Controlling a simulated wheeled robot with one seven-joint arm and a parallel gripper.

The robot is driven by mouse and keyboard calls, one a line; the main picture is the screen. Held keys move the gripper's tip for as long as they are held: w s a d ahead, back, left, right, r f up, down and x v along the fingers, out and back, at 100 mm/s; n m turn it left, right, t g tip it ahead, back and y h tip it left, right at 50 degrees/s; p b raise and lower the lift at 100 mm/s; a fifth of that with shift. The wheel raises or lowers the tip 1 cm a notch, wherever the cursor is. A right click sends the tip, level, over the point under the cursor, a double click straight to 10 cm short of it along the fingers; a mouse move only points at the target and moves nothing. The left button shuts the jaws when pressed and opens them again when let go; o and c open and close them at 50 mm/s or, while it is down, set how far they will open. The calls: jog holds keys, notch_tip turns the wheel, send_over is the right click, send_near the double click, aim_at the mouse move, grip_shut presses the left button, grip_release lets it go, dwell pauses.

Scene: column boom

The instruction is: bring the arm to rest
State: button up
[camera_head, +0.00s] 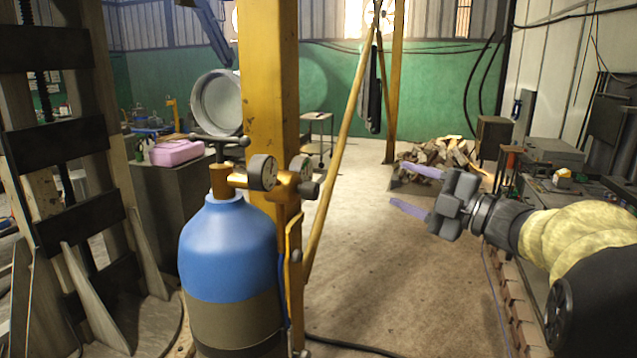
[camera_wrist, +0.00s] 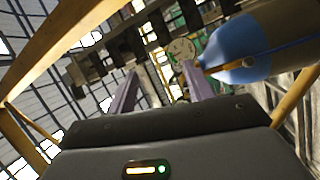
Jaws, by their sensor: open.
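My gripper (camera_head: 409,190) is at the right of the head view, at the end of my arm, which comes in from the right edge. Its two purple fingers are spread apart and point left, with nothing between them. It hangs in free air, apart from anything around it. In the wrist view my gripper (camera_wrist: 158,92) shows its two fingers apart. A round gauge shows between and beyond them, and a blue cylinder is at the upper right.
A blue gas cylinder (camera_head: 228,250) with gauges stands by a yellow post (camera_head: 268,90). A bench with equipment (camera_head: 556,185) is at the right, beside my arm. A wood pile (camera_head: 440,160) lies behind the gripper. The middle floor (camera_head: 380,270) is mostly clear.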

jog(key=w+d+f+m+t+h+p, duration=0.1)
jog(key=w+d+f+m+h, duration=0.15)
jog(key=f+m+h, duration=1.35)
jog(key=s+a+f+m+g, duration=0.2)
jog(key=s+f+m+g, duration=0.2)
jog(key=s+f, duration=0.5)
jog(key=s+a+f+m+g+y+p, duration=0.1)
jog(key=s+a+f+m+g, duration=0.1)
jog(key=s+f+m+g, duration=0.2)
jog(key=s+f+g, duration=0.3)
jog(key=s+f, duration=0.1)
jog(key=s, duration=0.4)
jog(key=shift+s+a+f+m, duration=0.3)
jog(key=shift+f, duration=0.1)
